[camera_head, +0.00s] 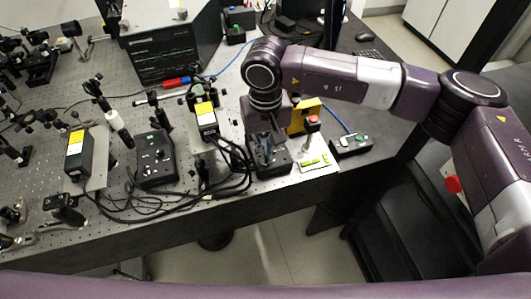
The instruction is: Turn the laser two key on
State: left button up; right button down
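My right arm comes in from the right, and its gripper (266,148) points down over a small black control box (272,170) near the table's front edge. The fingertips are at or just above the box top; contact, and whether the fingers are open or shut, cannot be made out. The gripper hides much of the box top, and I see no key clearly. A second black control box (156,160) with small knobs stands further left. No label shows which box belongs to laser two. My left gripper is out of view.
Black cables (232,165) run between the boxes. A yellow-topped laser unit (206,118) stands left of the gripper. A red button (312,121) on a yellow stand and a box with a green button (351,146) are to the right. Optics crowd the left.

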jog(key=m+b, duration=0.7)
jog(key=b, duration=0.3)
jog(key=shift+f, duration=0.1)
jog(key=shift+r+m+b, duration=0.2)
jog(key=shift+m+b, duration=0.9)
jog(key=shift+m, duration=0.3)
jog(key=c, duration=2.2)
grip_release()
jog(key=shift+o, duration=0.2)
jog(key=shift+r, duration=0.1)
notch_tip(320, 180, up, 12)
